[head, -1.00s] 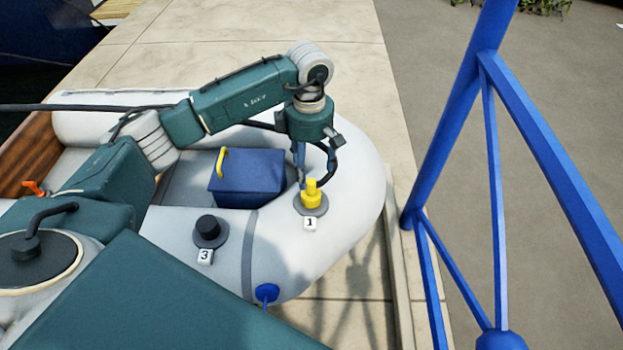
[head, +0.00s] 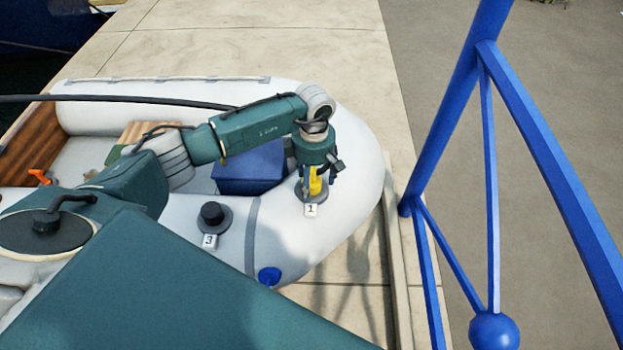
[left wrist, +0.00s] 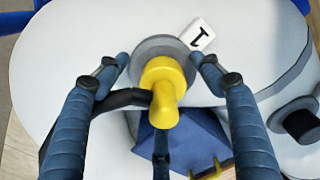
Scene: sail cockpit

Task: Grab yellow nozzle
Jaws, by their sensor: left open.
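The yellow nozzle (head: 314,181) stands on a round grey valve base on the dinghy's tube, beside a white tag marked 1 (head: 310,210). In the left wrist view the nozzle (left wrist: 163,88) points toward the camera. My left gripper (head: 315,188) is over it from above, fingers pointing down. In the left wrist view the open fingers of my left gripper (left wrist: 160,62) lie on either side of the nozzle, with gaps between them and it. In the head view the fingers partly hide the nozzle. My right gripper is not in view.
A black cap (head: 212,214) with a tag marked 3 (head: 209,241) sits left on the same grey tube. A blue box (head: 250,170) lies inside the dinghy. Blue railing (head: 458,110) stands at the right. A blue fitting (head: 269,275) is on the tube's near side.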

